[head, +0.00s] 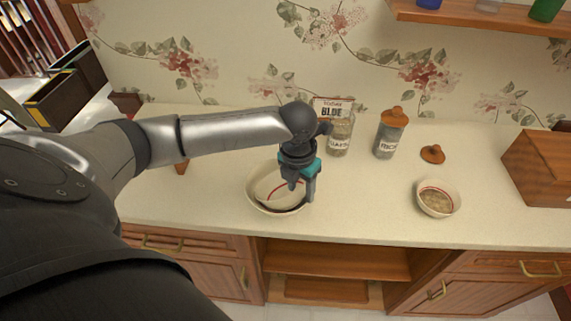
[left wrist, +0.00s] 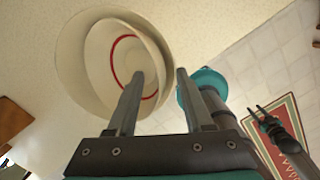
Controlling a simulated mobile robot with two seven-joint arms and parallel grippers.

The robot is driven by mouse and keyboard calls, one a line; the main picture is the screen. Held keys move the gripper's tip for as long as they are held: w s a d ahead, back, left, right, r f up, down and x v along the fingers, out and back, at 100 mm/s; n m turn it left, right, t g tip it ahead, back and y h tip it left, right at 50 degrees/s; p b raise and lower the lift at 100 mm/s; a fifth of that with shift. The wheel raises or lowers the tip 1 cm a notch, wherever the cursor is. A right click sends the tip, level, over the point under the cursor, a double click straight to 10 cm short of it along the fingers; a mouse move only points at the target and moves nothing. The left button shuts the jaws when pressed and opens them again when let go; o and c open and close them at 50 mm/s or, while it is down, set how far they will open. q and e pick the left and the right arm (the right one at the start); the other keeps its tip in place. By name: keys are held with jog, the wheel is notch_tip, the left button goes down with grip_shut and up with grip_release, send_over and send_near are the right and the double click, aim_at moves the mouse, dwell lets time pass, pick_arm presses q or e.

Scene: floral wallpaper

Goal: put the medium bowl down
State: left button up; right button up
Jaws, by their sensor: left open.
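The medium bowl, cream with a red band inside (head: 270,188), sits nested and slightly tilted inside a larger cream bowl (head: 252,196) on the counter. In the left wrist view the medium bowl (left wrist: 110,60) and the larger bowl's outer wall (left wrist: 66,62) also show. My left gripper (head: 302,194) is open at the right side of the bowls. In the left wrist view one finger of it (left wrist: 158,75) overlaps the bowls and the other is beyond their edge; contact cannot be told. My right gripper (left wrist: 256,112) shows small, its prongs apart, empty, away from the bowls.
A small bowl with brownish contents (head: 437,199) stands at the right. Two labelled jars (head: 390,135) (head: 340,135), a loose orange-brown lid (head: 432,154) and a wooden box (head: 540,165) stand behind or beside it. Counter between the bowls is clear.

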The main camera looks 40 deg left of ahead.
pick_arm(q)
jog(key=shift+f, duration=0.35)
jog(key=shift+c, duration=0.3)
grip_shut()
dwell(0.9)
